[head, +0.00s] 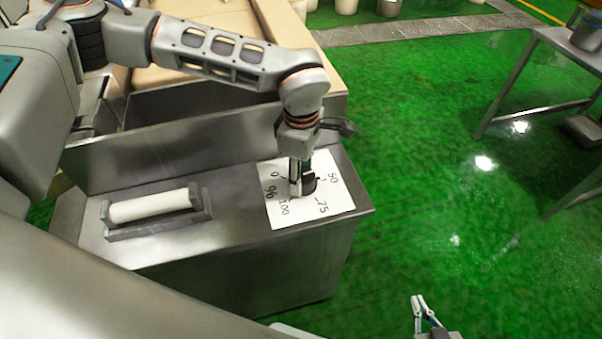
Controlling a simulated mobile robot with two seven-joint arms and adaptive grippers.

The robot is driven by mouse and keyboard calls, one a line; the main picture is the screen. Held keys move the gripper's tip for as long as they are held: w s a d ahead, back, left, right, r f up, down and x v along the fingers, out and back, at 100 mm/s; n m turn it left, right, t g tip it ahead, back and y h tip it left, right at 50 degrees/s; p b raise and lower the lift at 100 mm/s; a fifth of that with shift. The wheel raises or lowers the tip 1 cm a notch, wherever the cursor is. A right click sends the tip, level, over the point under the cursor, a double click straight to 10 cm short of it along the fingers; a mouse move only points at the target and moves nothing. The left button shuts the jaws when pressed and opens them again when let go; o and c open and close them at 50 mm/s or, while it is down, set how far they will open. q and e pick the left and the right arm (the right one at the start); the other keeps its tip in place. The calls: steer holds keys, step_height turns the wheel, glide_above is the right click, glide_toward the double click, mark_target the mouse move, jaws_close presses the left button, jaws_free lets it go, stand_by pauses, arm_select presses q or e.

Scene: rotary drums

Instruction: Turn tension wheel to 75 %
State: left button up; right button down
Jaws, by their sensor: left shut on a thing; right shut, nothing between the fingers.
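The tension wheel (309,185) is a small dark knob on a white dial sheet (337,207). The sheet carries the marks 0, 50, 75 and 100 and a % sign, and lies on the steel cabinet top. The 75 mark is on the sheet's lower right, the 50 mark on its upper right. My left gripper (301,180) reaches down from above and is shut on the wheel, hiding part of it. Which mark the wheel points at cannot be told. My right gripper (422,310) is shut and empty, low in the picture, over the green floor and apart from the cabinet.
A white roller (150,205) in a metal holder lies on the cabinet top (235,215), left of the dial. A raised steel wall (190,150) stands behind it. A metal table (555,50) stands at the right. The green floor between is clear.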

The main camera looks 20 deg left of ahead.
arm_select(q)
steer(key=m, duration=0.4)
steer(key=shift+w+r+m+p, duration=0.1)
steer(key=shift+w+m+p, duration=0.1)
steer(key=shift+m+p, duration=0.15)
steer(key=m, duration=0.3)
steer(key=shift+m+p, duration=0.3)
steer(key=shift+m, duration=0.05)
steer(key=m+p, duration=0.1)
steer(key=m, duration=0.3)
steer(key=shift+w+d, duration=0.1)
steer(key=shift+d, duration=0.05)
steer(key=shift+m+p, duration=0.35)
steer(key=shift+m, duration=1.25)
steer(key=o, duration=1.1)
